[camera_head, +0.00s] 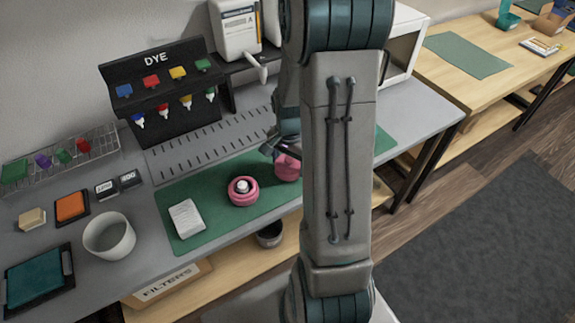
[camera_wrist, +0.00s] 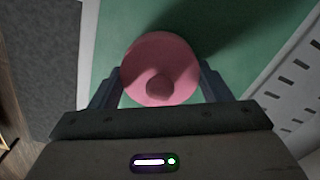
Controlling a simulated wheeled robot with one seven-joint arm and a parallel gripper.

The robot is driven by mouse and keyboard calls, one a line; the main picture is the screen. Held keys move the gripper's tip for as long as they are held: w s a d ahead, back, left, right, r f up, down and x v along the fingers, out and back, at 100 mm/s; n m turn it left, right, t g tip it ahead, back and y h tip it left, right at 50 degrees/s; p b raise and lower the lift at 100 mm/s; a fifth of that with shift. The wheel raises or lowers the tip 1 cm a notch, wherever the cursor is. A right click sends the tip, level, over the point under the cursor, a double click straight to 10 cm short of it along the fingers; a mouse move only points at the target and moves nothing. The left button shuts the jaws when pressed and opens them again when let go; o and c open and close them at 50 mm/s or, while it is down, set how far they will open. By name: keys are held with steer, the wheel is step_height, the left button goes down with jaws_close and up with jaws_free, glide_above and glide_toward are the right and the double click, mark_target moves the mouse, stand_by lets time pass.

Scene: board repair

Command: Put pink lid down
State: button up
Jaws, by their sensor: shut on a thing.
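The pink lid (camera_wrist: 158,62) is round with a knob on top and sits between the two fingers of my gripper (camera_wrist: 160,90) in the wrist view. My gripper is shut on it. In the head view the lid (camera_head: 287,168) shows beside my arm, over the right part of the green mat (camera_head: 215,215); my arm hides part of it. I cannot tell whether it touches the mat. A pink pot (camera_head: 243,191) with an open top and something pale inside stands on the mat to the left of the lid.
A white block-like item (camera_head: 187,218) lies on the mat's left part. A white cup (camera_head: 108,236) stands further left. The DYE rack (camera_head: 160,90) and a slotted grey panel (camera_head: 210,140) are behind the mat. Bare mat shows around the pot.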

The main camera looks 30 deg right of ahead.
steer(key=shift+f, duration=0.7)
steer(key=shift+f, duration=0.2)
steer(key=o, duration=1)
steer(key=shift+c, duration=0.2)
steer(key=shift+r, duration=0.15)
